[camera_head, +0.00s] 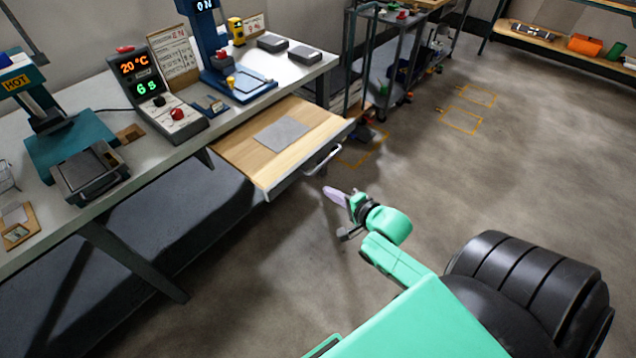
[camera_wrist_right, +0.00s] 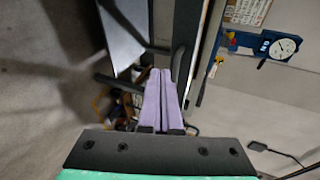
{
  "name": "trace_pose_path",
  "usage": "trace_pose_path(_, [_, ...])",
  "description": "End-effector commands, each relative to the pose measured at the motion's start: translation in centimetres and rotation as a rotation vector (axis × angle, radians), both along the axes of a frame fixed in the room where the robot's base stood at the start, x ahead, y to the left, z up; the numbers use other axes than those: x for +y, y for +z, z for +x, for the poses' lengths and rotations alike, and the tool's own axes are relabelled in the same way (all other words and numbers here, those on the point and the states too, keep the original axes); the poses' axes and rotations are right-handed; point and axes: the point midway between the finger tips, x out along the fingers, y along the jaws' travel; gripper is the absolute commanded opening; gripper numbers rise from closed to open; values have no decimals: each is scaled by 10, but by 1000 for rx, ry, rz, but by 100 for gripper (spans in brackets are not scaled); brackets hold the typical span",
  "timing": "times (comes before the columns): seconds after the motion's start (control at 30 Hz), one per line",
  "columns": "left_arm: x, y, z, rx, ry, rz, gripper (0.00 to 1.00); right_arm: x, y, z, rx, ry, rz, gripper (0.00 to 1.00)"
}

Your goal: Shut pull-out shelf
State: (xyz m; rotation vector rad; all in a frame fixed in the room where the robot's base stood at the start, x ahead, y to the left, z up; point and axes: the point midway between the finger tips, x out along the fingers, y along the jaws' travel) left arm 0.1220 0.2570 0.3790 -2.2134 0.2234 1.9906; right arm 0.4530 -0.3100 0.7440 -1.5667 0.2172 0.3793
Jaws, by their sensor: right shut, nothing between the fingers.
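The pull-out shelf (camera_head: 248,147) has a wooden top and a grey front, and it sticks out from under the workbench. A light metal bar handle (camera_head: 324,160) is on its front, and a flat grey plate (camera_head: 282,134) lies on its top. My right gripper (camera_head: 333,194), with lavender fingers, is in front of the shelf, just below the handle in the head view, and looks apart from it. Its fingers show pressed together and empty in the right wrist view (camera_wrist_right: 159,76). My left gripper is out of view.
The workbench (camera_head: 150,165) carries a control box (camera_head: 165,105) with lit displays, a blue press (camera_head: 235,85) and a teal press (camera_head: 70,145). A dark cart (camera_head: 385,60) stands behind the shelf. The floor (camera_head: 470,170) to the right is open.

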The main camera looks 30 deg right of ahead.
Motion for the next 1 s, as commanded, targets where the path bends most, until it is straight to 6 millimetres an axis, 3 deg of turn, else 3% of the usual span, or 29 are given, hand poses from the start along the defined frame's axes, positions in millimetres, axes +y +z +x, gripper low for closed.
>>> trace_pose_path(0.1, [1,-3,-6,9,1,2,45,2,-5,25,-2,0,-2,0])
trace_pose_path(0.3, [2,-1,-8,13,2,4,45,6,0,51,1,1,-2,0])
trace_pose_path(0.77, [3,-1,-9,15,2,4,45,6,1,56,1,0,-1,0])
trace_pose_path(1.0, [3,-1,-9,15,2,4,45,11,1,72,-1,0,1,0])
